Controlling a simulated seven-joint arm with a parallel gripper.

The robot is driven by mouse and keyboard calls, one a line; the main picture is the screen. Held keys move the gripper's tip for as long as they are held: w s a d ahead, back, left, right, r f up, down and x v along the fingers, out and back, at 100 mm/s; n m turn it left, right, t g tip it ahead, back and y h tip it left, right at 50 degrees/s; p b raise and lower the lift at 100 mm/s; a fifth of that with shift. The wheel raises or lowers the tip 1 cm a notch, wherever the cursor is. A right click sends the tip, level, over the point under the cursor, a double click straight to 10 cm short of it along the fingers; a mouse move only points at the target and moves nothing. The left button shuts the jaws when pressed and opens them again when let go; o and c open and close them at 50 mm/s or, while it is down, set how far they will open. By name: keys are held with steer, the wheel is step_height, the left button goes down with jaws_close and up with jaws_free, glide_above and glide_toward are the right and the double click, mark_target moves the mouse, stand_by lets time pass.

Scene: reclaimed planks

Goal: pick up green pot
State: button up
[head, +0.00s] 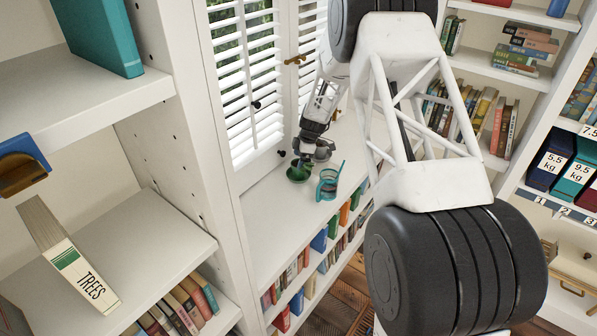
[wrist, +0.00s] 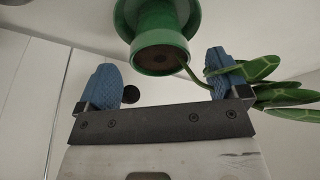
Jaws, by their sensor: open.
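The green pot (head: 297,174) stands on the white window-side shelf top in the head view, partly hidden by my gripper. In the wrist view the green pot (wrist: 160,57) is at top centre, with brown soil in its mouth and a wider green rim or saucer behind. A stem runs from it to green leaves (wrist: 268,90) at the right. My gripper (head: 302,156) is at the pot in the head view. In the wrist view my gripper (wrist: 163,70) is open, its blue-padded fingers on either side of the pot's mouth with visible gaps; contact does not show.
A teal glass mug (head: 327,185) with a straw stands just right of the pot. White shutters (head: 243,82) are close behind. The shelf top (head: 268,222) is clear toward the front. A tall white bookcase (head: 178,130) stands at the left.

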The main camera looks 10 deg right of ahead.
steer(key=shift+x, duration=1.15)
steer(key=c, duration=1.3)
steer(key=shift+o, duration=0.2)
step_height(320, 180, up, 10)
steer(key=shift+r, duration=0.25)
steer(key=shift+r, duration=1.25)
